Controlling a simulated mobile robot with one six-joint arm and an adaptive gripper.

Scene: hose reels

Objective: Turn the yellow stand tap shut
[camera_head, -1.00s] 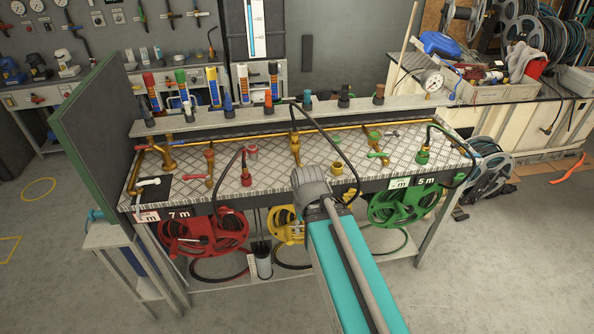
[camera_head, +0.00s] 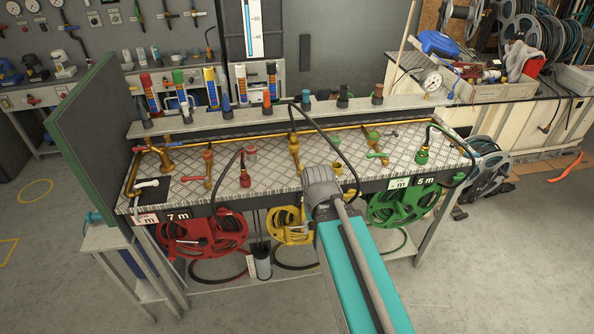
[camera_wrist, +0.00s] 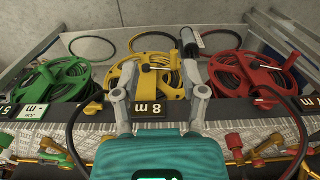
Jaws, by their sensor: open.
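The yellow stand tap is the brass post (camera_head: 294,150) in the middle of the bench top in the head view; a dark hose arches from near it toward the front. I cannot make out its handle position. My gripper (camera_wrist: 159,92) is open and empty in the wrist view, its fingers spread above the bench's front edge and the "8 m" sign (camera_wrist: 149,109). In the wrist view the teal gripper body covers the middle of the bench top, so the yellow tap is not seen there.
The red-handled tap (camera_head: 208,165) stands to the left and the green one (camera_head: 374,148) to the right. Red (camera_head: 205,235), yellow (camera_head: 288,225) and green (camera_head: 400,205) hose reels hang under the front edge. A shelf (camera_head: 260,115) with several bottles runs behind.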

